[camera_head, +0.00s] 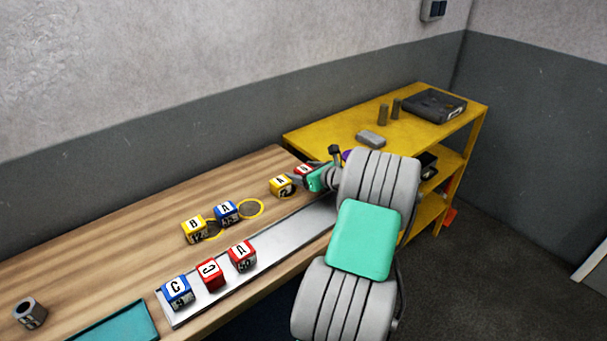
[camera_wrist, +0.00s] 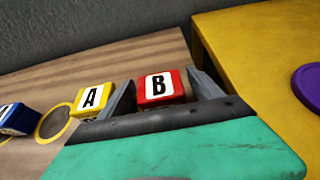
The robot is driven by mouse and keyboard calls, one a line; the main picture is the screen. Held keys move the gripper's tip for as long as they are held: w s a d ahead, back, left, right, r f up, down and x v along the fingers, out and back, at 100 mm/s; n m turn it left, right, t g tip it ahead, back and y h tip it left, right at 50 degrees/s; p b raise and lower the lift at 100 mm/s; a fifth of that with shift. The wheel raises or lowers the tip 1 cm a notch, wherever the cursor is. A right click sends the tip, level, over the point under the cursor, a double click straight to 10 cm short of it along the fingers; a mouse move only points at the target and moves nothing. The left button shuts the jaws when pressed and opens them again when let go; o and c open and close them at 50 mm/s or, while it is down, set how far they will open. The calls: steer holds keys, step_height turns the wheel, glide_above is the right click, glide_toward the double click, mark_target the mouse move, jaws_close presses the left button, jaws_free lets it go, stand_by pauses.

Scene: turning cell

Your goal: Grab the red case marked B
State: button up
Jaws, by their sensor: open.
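The red case marked B (camera_wrist: 160,87) stands on the wooden bench in the wrist view, between the two fingers of my gripper (camera_wrist: 160,92). The fingers are open, one on each side of the case. The right finger is close to its side; I cannot tell whether it touches. In the head view only a small part of the red case (camera_head: 302,170) shows beside my gripper (camera_head: 308,182), and my arm hides much of that area.
A yellow case marked A (camera_wrist: 92,98) stands just left of my left finger. A blue case (camera_wrist: 18,118) is farther left. The yellow shelf unit (camera_head: 405,128) adjoins the bench at right. Several other cases, including a red J case (camera_head: 210,274), stand on the bench and metal strip.

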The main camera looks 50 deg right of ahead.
steer(key=shift+w+d+f, duration=0.15)
steer(key=shift+w+f, duration=0.1)
steer(key=shift+w, duration=0.4)
steer(key=shift+s, duration=0.1)
steer(key=shift+c, duration=0.3)
steer(key=c, duration=1.5)
steer(key=shift+c, duration=0.2)
